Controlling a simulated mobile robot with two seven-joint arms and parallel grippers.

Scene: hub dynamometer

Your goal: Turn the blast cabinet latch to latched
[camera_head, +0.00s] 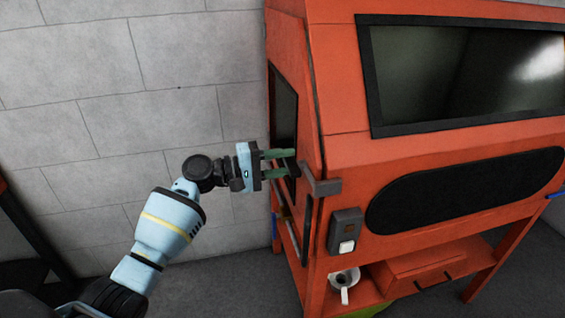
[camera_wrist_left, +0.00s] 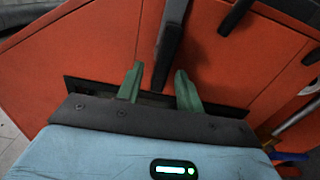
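The orange blast cabinet (camera_head: 350,150) stands at the right in the head view. A grey latch bar (camera_head: 322,186) sticks out at its front left corner. My left gripper (camera_head: 292,162) is at the cabinet's left side, just behind the latch bar, with its green fingers pointing right. In the left wrist view my left gripper (camera_wrist_left: 160,82) has its fingers apart, and a dark grey bar (camera_wrist_left: 171,42) lies between and beyond the fingertips. It looks like part of the latch. I cannot tell whether the fingers touch it. The right gripper is not seen.
A grey switch box (camera_head: 345,232) with a white button is on the cabinet front below the latch. A metal jug (camera_head: 344,284) stands on the lower shelf. A dark bar (camera_wrist_left: 236,16) is at the upper right in the wrist view. A block wall (camera_head: 100,90) is behind.

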